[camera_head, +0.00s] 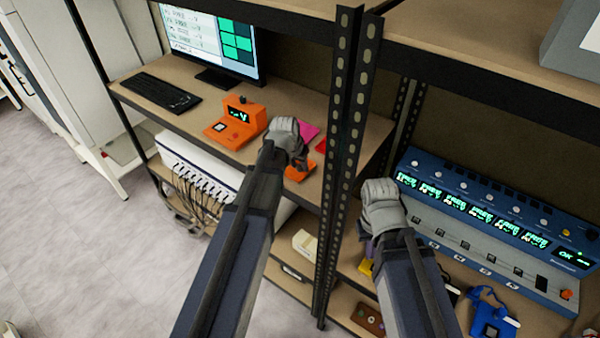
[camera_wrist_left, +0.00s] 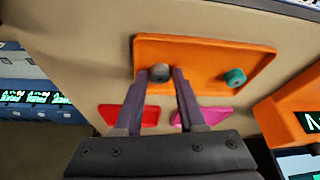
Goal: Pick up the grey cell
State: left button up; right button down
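The grey cell (camera_wrist_left: 160,73) sits at the near-left side of an orange tray (camera_wrist_left: 205,55) in the left wrist view. The two dark fingers of my left gripper (camera_wrist_left: 160,76) stand on either side of it, very close. I cannot tell whether they press on it. A teal cell (camera_wrist_left: 235,77) stands at the right of the same tray. In the head view my left gripper (camera_head: 286,150) is over the tray (camera_head: 300,173) and hides the cell. My right gripper (camera_head: 369,246) is low at the right rack; its fingers are mostly hidden.
An orange meter (camera_head: 236,123) stands left of the tray, with a keyboard (camera_head: 160,92) and monitor behind. Pink (camera_wrist_left: 189,118) and red (camera_wrist_left: 128,116) flat pieces lie beside the tray. A dark rack post (camera_head: 343,150) divides the shelves. A blue charger (camera_head: 485,215) fills the right shelf.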

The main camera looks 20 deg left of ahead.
aim_at(299, 168)
pick_arm(q)
jog(key=shift+r, duration=0.1)
jog(key=shift+c, duration=0.2)
grip_shut()
jog(key=shift+r, duration=0.15)
notch_tip(299, 168, up, 10)
jog(key=p, duration=1)
jog(key=shift+f, duration=0.2)
